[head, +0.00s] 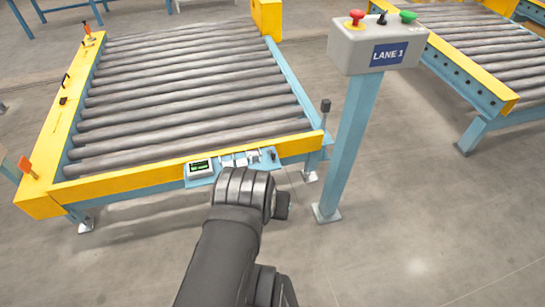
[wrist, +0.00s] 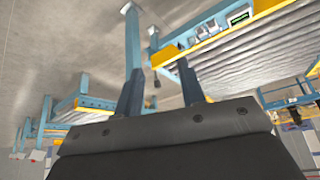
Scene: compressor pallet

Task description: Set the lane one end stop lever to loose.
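Lane one's roller conveyor (head: 185,95) has a yellow frame and stands left of the post with the "LANE 1" sign (head: 388,54). A panel on its front rail holds a small green display (head: 200,166), several small pale fittings (head: 238,159) and a small dark part. Orange handles are at the far left corner (head: 87,30) and near left corner (head: 26,166), with small black handles on the left rail (head: 66,80). I cannot tell which is the end stop lever. My gripper (wrist: 161,68) is open and empty; the panel display (wrist: 238,18) shows beyond it. My arm partly covers the head view's front.
The post (head: 347,150) carries a grey box with a red button (head: 356,17), a black switch (head: 382,17) and a green button (head: 408,16). A second conveyor (head: 490,45) stands at the right. The floor (head: 430,220) at the front right is clear.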

